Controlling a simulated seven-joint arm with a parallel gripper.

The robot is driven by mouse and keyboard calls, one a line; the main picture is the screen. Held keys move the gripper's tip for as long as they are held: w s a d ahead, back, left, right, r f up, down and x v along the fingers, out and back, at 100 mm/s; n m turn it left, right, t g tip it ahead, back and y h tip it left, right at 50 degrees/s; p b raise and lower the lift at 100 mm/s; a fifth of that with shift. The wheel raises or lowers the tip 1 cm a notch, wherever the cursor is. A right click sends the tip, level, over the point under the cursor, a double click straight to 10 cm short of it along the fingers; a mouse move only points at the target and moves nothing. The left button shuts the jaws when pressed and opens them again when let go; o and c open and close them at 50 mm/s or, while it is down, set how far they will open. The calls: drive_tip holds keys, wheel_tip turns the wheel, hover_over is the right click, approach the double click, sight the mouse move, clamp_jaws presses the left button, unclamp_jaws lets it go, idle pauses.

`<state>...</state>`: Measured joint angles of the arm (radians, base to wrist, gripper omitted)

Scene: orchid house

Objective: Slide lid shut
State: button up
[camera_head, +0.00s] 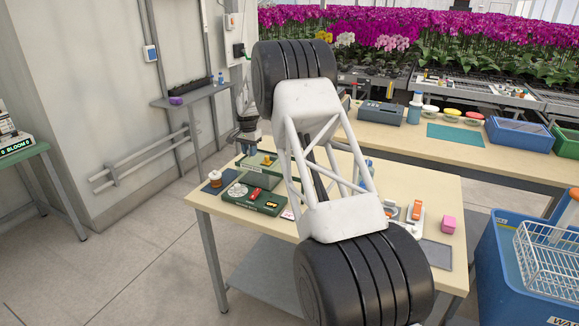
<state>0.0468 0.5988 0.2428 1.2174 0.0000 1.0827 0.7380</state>
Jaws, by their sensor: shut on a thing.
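A low green box (240,164) stands at the far left part of the near table, with a grey translucent lid (262,181) at its front side. A small yellow piece (266,160) shows on the box. My gripper (248,151) points down at the back left of the box. It appears shut on a part of the lid, but its fingertips are small and the gripped part is mostly hidden. My white arm frame hides the right side of the box, so how far the lid covers it is unclear.
A green switch panel (255,199) with a red switch lies in front of the box. A small pot on a dark mat (218,185) stands at left. A blue bin (495,263) stands beside the table.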

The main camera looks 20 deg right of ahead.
drive_tip(key=shift+w+a, duration=0.15)
drive_tip(key=o, duration=0.7)
drive_tip(key=shift+c, duration=0.2)
drive_tip(key=shift+r, duration=0.1)
drive_tip(key=shift+r, duration=3.4)
drive_tip(key=shift+r, duration=0.1)
